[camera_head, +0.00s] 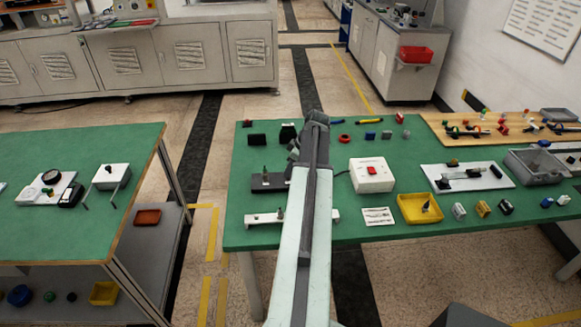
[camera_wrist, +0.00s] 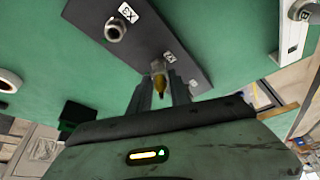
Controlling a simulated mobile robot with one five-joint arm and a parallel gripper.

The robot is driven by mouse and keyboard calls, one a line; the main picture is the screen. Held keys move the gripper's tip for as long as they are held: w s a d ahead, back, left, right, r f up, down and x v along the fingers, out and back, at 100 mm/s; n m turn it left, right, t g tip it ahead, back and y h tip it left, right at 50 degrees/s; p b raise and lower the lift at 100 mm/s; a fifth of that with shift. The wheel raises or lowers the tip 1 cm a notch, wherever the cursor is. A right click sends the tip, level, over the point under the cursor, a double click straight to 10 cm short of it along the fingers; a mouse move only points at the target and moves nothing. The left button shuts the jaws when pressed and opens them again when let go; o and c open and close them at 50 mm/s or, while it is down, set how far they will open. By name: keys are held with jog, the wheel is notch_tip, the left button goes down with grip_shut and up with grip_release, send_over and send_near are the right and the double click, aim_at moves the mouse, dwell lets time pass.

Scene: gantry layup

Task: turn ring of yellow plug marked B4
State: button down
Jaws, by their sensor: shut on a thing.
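The yellow plug (camera_wrist: 161,84) shows in the wrist view between the two fingers of my gripper (camera_wrist: 160,88). A pale metallic ring (camera_wrist: 158,66) sits at its far end, against a dark panel (camera_wrist: 190,30). My fingers are shut about the plug end; the exact contact is partly hidden by the fingers. A small white tag (camera_wrist: 169,56) stands beside it, too small to read surely. In the head view the dark panel (camera_head: 262,186) is partly covered by my arm, and the gripper and plug cannot be made out.
A white box with a red button (camera_head: 371,175) and a yellow tray (camera_head: 419,209) stand right of my arm. A pale rail (camera_head: 262,218) lies in front of the panel.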

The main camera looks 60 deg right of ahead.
jog(key=m+h, duration=0.1)
jog(key=m, duration=0.1)
jog(key=a+m+h, duration=0.1)
jog(key=m, duration=0.2)
jog(key=shift+m, duration=0.3)
jog(key=m, duration=0.2)
jog(key=m+g+h, duration=0.1)
jog(key=m, duration=0.1)
jog(key=shift+w+a+h, duration=0.1)
jog(key=shift+w+h, duration=0.1)
jog(key=shift+h, duration=0.1)
jog(key=m+g+h, duration=0.1)
jog(key=m, duration=0.3)
jog(key=shift+w+m, duration=0.15)
jog(key=shift+m, duration=0.25)
jog(key=m+g, duration=0.1)
jog(key=m, duration=0.1)
jog(key=m+g, duration=0.1)
jog(key=m, duration=0.1)
jog(key=shift+w+m, duration=0.2)
jog(key=shift+m, duration=0.2)
jog(key=c, duration=1.2)
grip_release()
jog(key=shift+h, duration=0.3)
